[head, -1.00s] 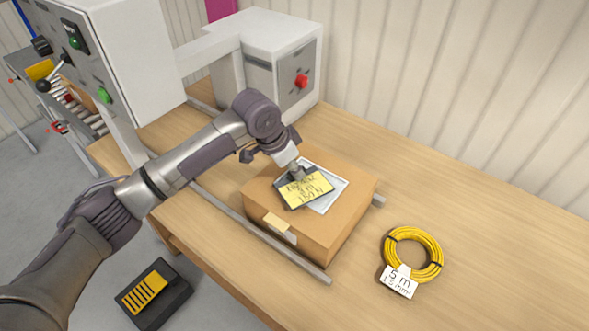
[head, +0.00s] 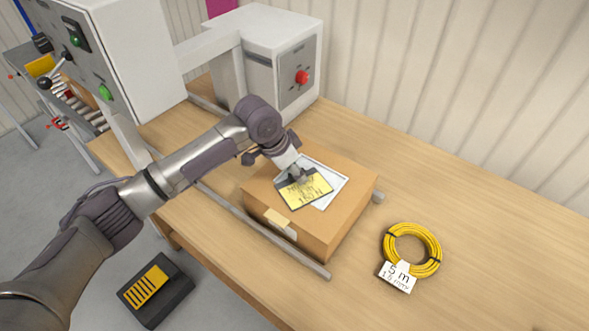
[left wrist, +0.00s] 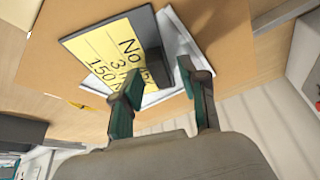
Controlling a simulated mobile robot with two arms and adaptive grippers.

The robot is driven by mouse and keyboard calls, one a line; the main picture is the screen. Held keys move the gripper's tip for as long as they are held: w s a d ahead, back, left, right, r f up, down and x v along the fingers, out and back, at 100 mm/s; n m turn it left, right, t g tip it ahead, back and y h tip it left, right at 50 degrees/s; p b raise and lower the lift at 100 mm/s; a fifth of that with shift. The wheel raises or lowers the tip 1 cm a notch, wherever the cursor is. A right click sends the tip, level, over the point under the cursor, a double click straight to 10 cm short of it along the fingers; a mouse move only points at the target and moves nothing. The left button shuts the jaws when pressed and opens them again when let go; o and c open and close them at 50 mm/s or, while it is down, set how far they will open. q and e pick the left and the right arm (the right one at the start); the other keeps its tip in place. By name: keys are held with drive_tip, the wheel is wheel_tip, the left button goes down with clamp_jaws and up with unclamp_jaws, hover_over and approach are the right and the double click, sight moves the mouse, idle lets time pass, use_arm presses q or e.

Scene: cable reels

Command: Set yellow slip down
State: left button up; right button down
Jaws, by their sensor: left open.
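The yellow slip (head: 308,193) has black writing and sits on a dark grey plate over the cardboard box (head: 345,212). It partly overlaps a white-framed sheet (head: 331,179) on the box top. My left gripper (head: 291,172) is open at the plate's upper edge. In the left wrist view, the slip (left wrist: 100,58) and a dark raised piece of its plate show close to the gripper's fingertips (left wrist: 163,84). I cannot tell whether the fingers touch it, or whether the plate lies fully flat. My right gripper is not in view.
A yellow cable coil (head: 430,243) with a white tag lies right of the box on the wooden table (head: 490,235). Metal rails run along both sides of the box. A white machine (head: 283,60) with a red button stands behind. The table's right part is clear.

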use_arm(q)
drive_tip(key=b+v, duration=0.2)
drive_tip(key=v, duration=1)
